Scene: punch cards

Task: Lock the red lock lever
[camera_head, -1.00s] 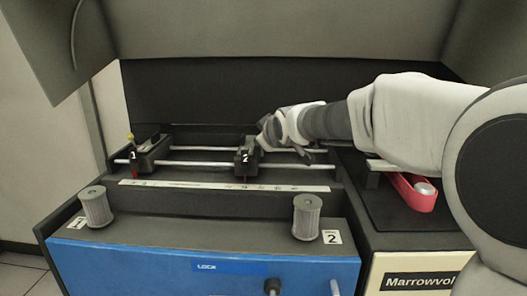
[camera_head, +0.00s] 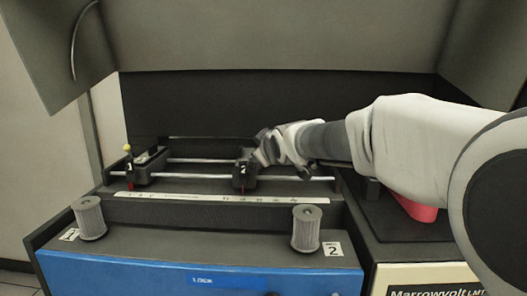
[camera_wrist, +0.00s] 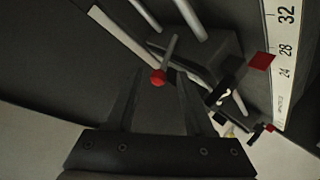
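The red lock lever, a thin grey shaft with a red ball knob (camera_wrist: 157,77), stands on a dark sliding block in the wrist view. In the head view that block is labelled 2 (camera_head: 243,176), and my gripper hides the lever there. My gripper (camera_wrist: 158,88) has its two fingers apart, one on each side of the red knob in the picture. The knob appears level with the fingertips, and I see no clear contact. In the head view my gripper (camera_head: 267,150) is at the upper right of block 2.
Block 1 (camera_head: 145,168), with a yellow-knobbed lever (camera_head: 127,148), sits left on the same metal rails (camera_head: 200,177). A white scale (camera_head: 210,199) runs in front. Two ribbed grey knobs (camera_head: 90,218) (camera_head: 306,228) stand on the front ledge. A raised grey cover (camera_head: 270,35) hangs above.

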